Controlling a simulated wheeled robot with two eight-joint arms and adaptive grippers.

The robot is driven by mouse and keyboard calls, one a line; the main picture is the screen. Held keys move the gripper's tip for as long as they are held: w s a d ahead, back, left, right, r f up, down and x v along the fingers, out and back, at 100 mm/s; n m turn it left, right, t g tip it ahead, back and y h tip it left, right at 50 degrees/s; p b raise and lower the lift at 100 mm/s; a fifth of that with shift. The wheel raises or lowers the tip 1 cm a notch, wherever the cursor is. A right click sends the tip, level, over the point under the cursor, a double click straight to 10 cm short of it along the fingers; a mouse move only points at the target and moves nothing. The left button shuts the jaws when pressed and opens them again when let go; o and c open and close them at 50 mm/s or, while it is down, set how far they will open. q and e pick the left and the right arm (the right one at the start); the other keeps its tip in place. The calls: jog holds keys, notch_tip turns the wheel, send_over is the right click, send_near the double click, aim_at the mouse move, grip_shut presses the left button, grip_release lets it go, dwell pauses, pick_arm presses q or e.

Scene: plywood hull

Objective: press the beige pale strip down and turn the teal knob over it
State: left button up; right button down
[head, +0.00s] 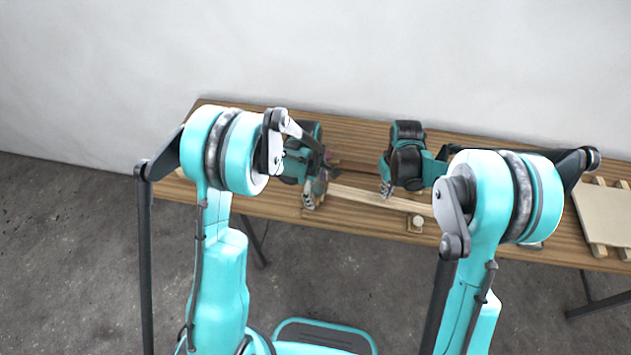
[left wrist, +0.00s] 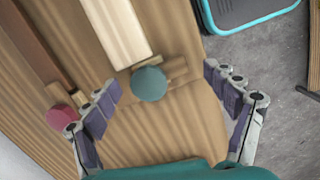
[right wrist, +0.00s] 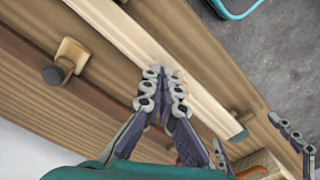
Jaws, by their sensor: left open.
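The beige pale strip (head: 352,197) lies along the wooden table; it also shows in the left wrist view (left wrist: 112,25) and right wrist view (right wrist: 130,42). The teal knob (left wrist: 149,84) sits on a small wooden piece by the strip's end; it is partly visible in the right wrist view (right wrist: 238,136). I cannot tell whether its wooden piece overlaps the strip. My left gripper (left wrist: 160,80) is open and empty, its fingers spread on either side of the knob. My right gripper (right wrist: 160,78) is shut, fingertips together over the strip; contact is unclear.
A dark grey knob (right wrist: 52,75) on a wooden block stands beside the strip, and a red knob (left wrist: 60,117) is near my left finger. A pale round knob (head: 417,220) on a square block sits near the front edge. Pale boards (head: 603,215) lie at far right.

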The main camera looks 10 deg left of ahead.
pick_arm(q)
jog(key=shift+f, duration=0.4)
jog(key=c, duration=1.2)
pick_arm(e)
jog(key=shift+f, duration=0.1)
jog(key=shift+f, duration=0.65)
jog(key=shift+f, duration=0.15)
